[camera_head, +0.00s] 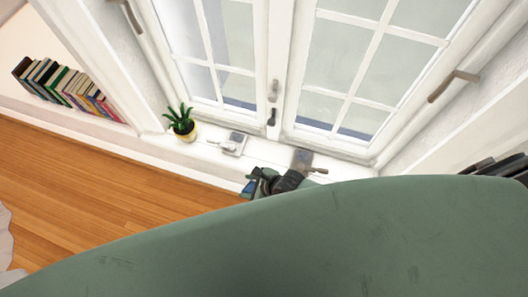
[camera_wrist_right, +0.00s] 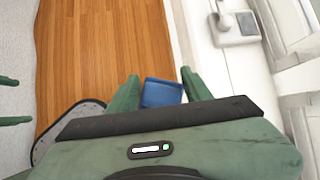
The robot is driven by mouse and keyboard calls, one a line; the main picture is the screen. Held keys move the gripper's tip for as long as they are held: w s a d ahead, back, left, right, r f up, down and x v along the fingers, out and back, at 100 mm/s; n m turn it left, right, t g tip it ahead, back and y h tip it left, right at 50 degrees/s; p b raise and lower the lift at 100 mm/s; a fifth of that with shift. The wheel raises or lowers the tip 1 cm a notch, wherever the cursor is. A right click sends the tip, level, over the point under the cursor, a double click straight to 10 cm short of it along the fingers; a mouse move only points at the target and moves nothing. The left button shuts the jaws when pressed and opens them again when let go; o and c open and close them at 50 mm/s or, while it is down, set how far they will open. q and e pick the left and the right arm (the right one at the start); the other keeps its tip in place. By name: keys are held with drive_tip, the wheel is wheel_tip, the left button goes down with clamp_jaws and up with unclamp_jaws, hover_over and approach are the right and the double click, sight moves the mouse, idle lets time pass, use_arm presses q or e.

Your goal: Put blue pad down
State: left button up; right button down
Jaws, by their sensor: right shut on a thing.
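The blue pad (camera_wrist_right: 160,93) is between the two green fingertips of my right gripper (camera_wrist_right: 160,90) in the right wrist view. The right gripper is shut on it, and wooden floor shows behind. In the head view a small bit of the blue pad (camera_head: 249,187) shows at the tip of my right gripper (camera_head: 257,181), by the front edge of the white window sill. My large green body part hides much of the lower head view. My left gripper (camera_wrist_right: 12,100) shows at the left edge of the wrist view, its two green fingers apart and nothing visible between them.
The white sill (camera_head: 180,152) holds a potted plant (camera_head: 183,125) and a grey-white plate with a handle (camera_head: 234,144). A similar plate (camera_head: 302,160) lies to its right. Books (camera_head: 65,87) stand at the left. The wooden floor (camera_head: 90,190) is clear.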

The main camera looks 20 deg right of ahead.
drive_tip(key=w+d+b, duration=0.3)
drive_tip(key=w, duration=0.1)
drive_tip(key=w+d+f+b, duration=0.1)
drive_tip(key=w+d+b, duration=0.2)
drive_tip(key=w+b, duration=0.1)
drive_tip(key=w+d+f+b, duration=0.1)
drive_tip(key=w+d+b, duration=0.2)
drive_tip(key=w+b, duration=0.1)
drive_tip(key=shift+w+d+f, duration=0.1)
drive_tip(key=shift+w+f, duration=0.05)
drive_tip(key=shift+w, duration=0.3)
drive_tip(key=shift+w+d+f, duration=0.1)
drive_tip(key=shift+w, duration=0.35)
drive_tip(key=shift+a+f+b, duration=0.1)
drive_tip(key=shift+f+b, duration=0.6)
drive_tip(key=shift+f, duration=0.15)
wheel_tip(320, 180, down, 3)
drive_tip(key=b, duration=0.3)
drive_tip(key=shift+w+f, duration=0.1)
drive_tip(key=shift+w, duration=0.05)
drive_tip(key=c, duration=0.6)
unclamp_jaws()
